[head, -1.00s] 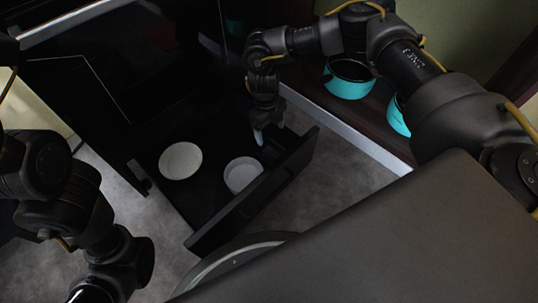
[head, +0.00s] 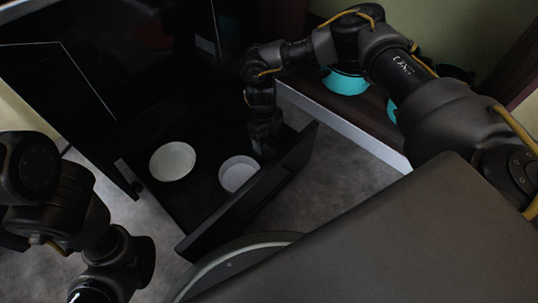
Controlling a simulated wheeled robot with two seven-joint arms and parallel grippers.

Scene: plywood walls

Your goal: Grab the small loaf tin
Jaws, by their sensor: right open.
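My right gripper (head: 265,147) points down into the right end of an open dark drawer (head: 212,243), to the right of a white round dish. It is open; its fingertips are hard to make out against the dark drawer. I cannot clearly pick out the small loaf tin; a dark shape low by the gripper is too dim to name. My left arm is at the lower left, and its gripper is out of the picture.
A shallow white bowl (head: 172,161) and a white round dish (head: 238,174) sit in the drawer. Turquoise pots (head: 346,82) stand on a dark surface behind my right arm. Grey floor (head: 335,165) is clear right of the drawer.

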